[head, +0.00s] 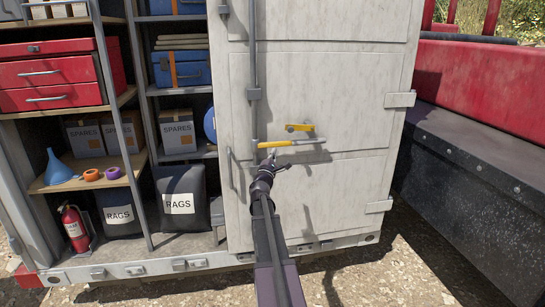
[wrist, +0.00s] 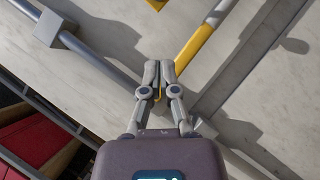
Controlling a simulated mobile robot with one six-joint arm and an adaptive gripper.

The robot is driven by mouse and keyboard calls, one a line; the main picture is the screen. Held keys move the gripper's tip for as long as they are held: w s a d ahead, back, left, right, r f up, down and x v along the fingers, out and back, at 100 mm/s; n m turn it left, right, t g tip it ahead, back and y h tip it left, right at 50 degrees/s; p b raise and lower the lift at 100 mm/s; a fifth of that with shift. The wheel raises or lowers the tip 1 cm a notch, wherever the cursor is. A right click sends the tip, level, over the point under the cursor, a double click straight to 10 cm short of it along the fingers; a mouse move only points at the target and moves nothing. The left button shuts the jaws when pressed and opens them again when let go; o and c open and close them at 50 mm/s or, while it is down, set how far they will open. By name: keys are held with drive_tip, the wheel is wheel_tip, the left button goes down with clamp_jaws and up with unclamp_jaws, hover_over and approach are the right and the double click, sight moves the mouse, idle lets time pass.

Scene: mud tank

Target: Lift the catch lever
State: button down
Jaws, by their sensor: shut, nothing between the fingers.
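The catch lever, a short yellow piece (head: 299,127), sits on the pale door above a longer handle bar (head: 290,143) with a yellow sleeve and a grey end. In the wrist view, part of the yellow catch piece (wrist: 173,4) shows at the top edge, and the handle bar's yellow sleeve (wrist: 195,48) runs diagonally. My gripper (head: 270,157) is shut and empty, just below the left end of the handle bar. Its fingertips (wrist: 159,69) are beside the sleeve's lower end; I cannot tell whether they touch it.
A vertical grey lock rod (head: 252,60) runs down the door (head: 330,90) left of the handle. Open shelves with red drawers (head: 50,75), boxes and a rags bag (head: 182,196) stand at left. A dark ledge (head: 475,150) flanks the door at right.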

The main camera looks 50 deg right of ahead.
drive_tip(key=w+d+r+p, duration=0.1)
drive_tip(key=d+r+p, duration=0.3)
drive_tip(key=d, duration=0.3)
drive_tip(key=shift+d+r, duration=0.15)
drive_tip(key=shift+r, duration=0.1)
idle(0.3)
